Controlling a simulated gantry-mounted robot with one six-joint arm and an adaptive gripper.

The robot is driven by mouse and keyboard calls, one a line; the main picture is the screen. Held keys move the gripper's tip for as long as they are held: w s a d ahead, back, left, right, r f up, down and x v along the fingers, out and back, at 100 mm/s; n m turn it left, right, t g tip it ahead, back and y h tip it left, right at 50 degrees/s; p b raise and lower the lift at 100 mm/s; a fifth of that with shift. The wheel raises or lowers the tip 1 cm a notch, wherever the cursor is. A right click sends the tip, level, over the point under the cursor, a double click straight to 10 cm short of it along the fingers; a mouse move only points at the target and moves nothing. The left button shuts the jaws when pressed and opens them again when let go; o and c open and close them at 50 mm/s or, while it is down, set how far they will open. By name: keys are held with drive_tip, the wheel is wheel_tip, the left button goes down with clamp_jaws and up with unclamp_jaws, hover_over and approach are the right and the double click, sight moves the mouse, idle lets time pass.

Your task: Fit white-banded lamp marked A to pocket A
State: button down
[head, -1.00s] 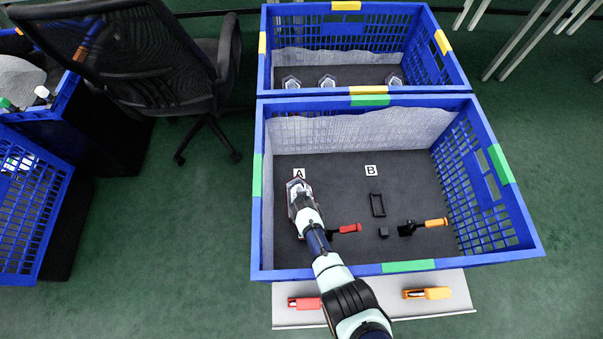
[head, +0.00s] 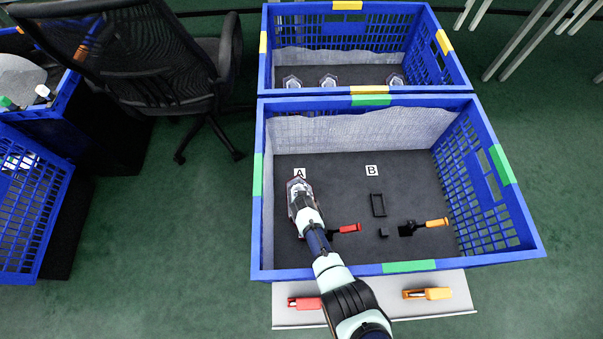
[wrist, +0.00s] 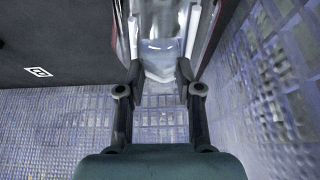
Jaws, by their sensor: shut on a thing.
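My gripper (head: 303,205) is low at the left side of the front blue crate, beside the label A (head: 299,173). It is shut on a lamp with a clear and whitish body and dark red edges (head: 296,186). In the wrist view, the lamp (wrist: 160,55) sits between the two dark fingers (wrist: 158,88). No letter can be read on the lamp. Pocket A is hidden under the lamp and gripper, so I cannot tell whether the lamp is inside it. The empty black frame of pocket B (head: 378,205) lies to the right, below label B (head: 372,170).
A red-handled connector (head: 348,228) lies close right of my gripper. An orange one (head: 436,222) lies farther right, with a small black block (head: 384,232) between. The left wall of the front crate (head: 257,190) is close. Several lamps stand in the rear crate (head: 420,50).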

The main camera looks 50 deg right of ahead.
drive_tip(key=shift+f, duration=0.25)
drive_tip(key=shift+f+b, duration=0.25)
drive_tip(key=shift+b, duration=0.05)
drive_tip(key=shift+r+p, duration=0.35)
drive_tip(key=shift+s+a+r, duration=0.1)
drive_tip(key=shift+r, duration=0.1)
idle(1.1)
drive_tip(key=shift+f, duration=0.3)
idle(0.4)
